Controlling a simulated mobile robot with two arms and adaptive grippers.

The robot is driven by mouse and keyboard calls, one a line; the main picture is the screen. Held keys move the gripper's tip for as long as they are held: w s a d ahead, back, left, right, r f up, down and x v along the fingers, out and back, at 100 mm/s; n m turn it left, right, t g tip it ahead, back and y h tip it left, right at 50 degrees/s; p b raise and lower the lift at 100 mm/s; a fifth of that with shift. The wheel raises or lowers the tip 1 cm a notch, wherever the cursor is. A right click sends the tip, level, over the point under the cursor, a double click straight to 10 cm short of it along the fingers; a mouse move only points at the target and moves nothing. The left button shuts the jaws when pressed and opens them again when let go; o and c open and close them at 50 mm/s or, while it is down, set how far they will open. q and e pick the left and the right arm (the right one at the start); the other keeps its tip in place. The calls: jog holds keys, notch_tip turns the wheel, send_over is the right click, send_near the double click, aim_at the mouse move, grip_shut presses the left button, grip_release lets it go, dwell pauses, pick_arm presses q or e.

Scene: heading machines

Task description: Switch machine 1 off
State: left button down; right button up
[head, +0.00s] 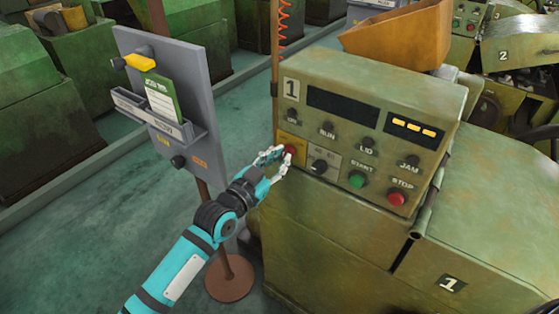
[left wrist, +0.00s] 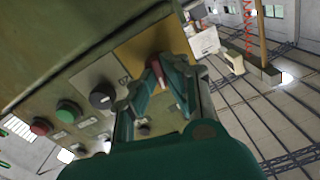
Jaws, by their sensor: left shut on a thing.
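Machine 1 (head: 360,100) is a worn green cabinet with a control panel and a "1" plate. At the panel's left end, a red switch knob (head: 291,149) sits on a yellow plate; the plate (left wrist: 145,45) also shows in the left wrist view. My left gripper (head: 278,158) reaches it from the left. Its fingers are shut on the red knob and hide part of it; in the left wrist view the fingertips (left wrist: 154,76) meet over it. How the knob is turned cannot be told. My right gripper is not in view.
Right of the red knob are a black selector knob (head: 319,166), the green START button (head: 357,179) and the red STOP button (head: 397,197). A grey board (head: 168,85) with a card and a tray stands on a post at left, close to my left arm.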

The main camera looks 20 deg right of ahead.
pick_arm(q)
jog(key=n, duration=0.5)
jog(key=shift+n, duration=0.3)
jog(key=n, duration=0.5)
jog(key=shift+w+a+n, duration=0.1)
jog(key=shift+n, duration=0.2)
jog(key=shift+f, duration=0.1)
jog(key=c, duration=1.4)
grip_release()
jog(key=v, duration=1.2)
